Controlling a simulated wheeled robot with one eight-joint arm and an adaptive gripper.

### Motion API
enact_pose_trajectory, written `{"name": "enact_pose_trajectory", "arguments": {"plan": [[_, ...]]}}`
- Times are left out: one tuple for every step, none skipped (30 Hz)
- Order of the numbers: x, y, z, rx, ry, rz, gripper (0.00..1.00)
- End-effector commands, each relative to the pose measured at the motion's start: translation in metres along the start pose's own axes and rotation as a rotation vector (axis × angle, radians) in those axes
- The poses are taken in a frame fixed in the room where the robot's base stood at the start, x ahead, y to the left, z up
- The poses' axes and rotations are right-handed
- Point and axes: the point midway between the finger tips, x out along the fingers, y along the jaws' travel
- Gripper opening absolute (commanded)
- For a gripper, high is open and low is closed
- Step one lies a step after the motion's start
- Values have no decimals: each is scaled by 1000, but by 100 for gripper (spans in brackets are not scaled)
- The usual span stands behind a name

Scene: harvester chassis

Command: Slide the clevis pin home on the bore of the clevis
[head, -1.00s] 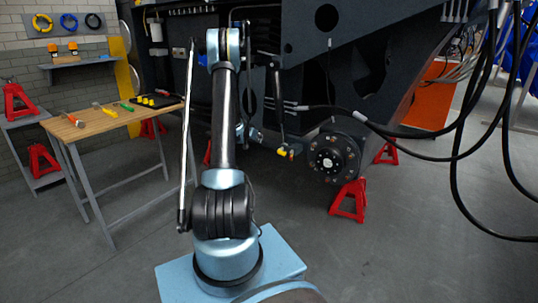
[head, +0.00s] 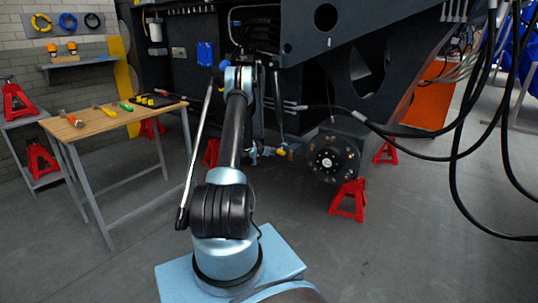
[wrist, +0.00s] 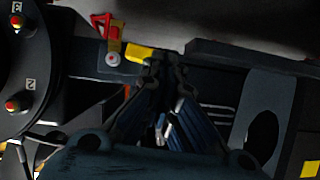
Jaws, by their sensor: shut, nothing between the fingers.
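In the wrist view my gripper (wrist: 162,70) is shut with nothing between its fingers. Its tips are close to a yellow part (wrist: 143,52) in the picture, with a small pale round end (wrist: 113,59) to the left of it. I cannot tell whether the tips touch it. In the head view my gripper (head: 262,152) is low behind my arm, just left of a yellow fitting (head: 281,153) at the lower end of a hanging rod. I cannot make out the clevis, its bore or the pin for certain in either view.
The wheel hub (head: 333,158) is right of the fitting, above a red jack stand (head: 348,200). Black hoses (head: 455,155) hang at the right. A wooden workbench (head: 125,117) with tools stands at the left. The floor between is clear.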

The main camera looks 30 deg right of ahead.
Motion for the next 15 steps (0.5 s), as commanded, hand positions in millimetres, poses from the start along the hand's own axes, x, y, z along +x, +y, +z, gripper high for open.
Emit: {"name": "enact_pose_trajectory", "arguments": {"plan": [[6,0,0,0,0,0,0],[9,0,0,0,0,0,0],[14,0,0,0,1,0,0],[16,0,0,0,1,0,0],[19,0,0,1,1,0,0],[23,0,0,1,1,0,0],[25,0,0,1,1,0,0],[28,0,0,1,1,0,0],[30,0,0,1,0,0,0],[32,0,0,1,0,0,0],[34,0,0,1,0,0,0],[35,0,0,1,0,0,0],[36,0,0,1,0,0,0],[37,0,0,0,0,0,0],[38,0,0,0,0,0,0]]}}
